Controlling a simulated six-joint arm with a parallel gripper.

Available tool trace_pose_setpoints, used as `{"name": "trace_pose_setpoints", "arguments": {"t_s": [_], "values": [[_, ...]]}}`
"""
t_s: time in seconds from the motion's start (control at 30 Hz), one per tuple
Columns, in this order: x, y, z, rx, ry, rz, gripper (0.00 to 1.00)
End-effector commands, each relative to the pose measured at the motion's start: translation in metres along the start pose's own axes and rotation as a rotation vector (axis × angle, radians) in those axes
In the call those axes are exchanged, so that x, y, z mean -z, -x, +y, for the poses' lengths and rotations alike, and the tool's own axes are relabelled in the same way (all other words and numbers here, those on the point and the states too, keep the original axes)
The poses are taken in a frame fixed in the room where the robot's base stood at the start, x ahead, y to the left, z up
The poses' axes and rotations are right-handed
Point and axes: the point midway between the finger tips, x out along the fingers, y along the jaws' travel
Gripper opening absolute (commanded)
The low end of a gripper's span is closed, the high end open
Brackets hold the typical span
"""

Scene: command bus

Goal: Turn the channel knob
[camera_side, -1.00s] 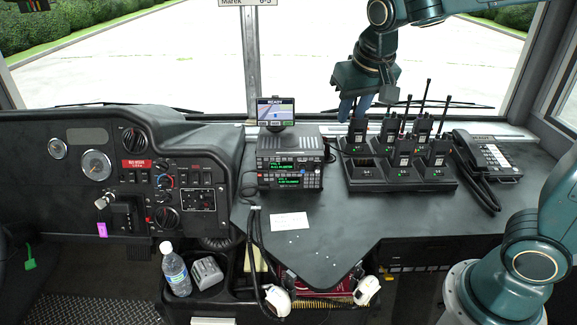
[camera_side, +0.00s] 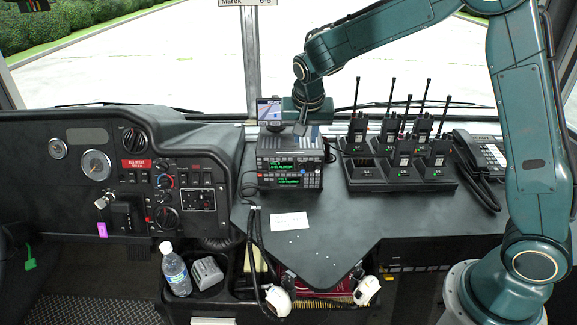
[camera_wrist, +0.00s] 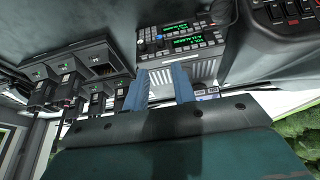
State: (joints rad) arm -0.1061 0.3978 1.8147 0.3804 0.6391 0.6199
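The radio stack (camera_side: 290,172) stands on the dash, with two radios showing green displays and small controls on their front faces. Which control is the channel knob is too small to tell. The stack shows inverted and tilted at the top middle of the wrist view (camera_wrist: 186,38).
A charger rack (camera_side: 400,178) with several handheld radios, antennas upright, stands to the right. A desk phone (camera_side: 488,155) is at its right. A white card (camera_side: 289,222) lies on clear dash in front.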

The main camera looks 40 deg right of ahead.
Motion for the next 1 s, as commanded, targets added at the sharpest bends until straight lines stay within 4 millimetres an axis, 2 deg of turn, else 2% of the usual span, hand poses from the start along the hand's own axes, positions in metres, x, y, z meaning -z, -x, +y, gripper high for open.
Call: {"name": "trace_pose_setpoints", "arguments": {"t_s": [0.17, 0.37, 1.0], "values": [[0.0, -0.002, 0.0, 0.0, 0.001, 0.0, 0.26], [0.0, -0.015, 0.001, -0.002, 0.0, -0.001, 0.26], [0.0, -0.105, 0.001, -0.002, 0.001, -0.002, 0.26]]}}
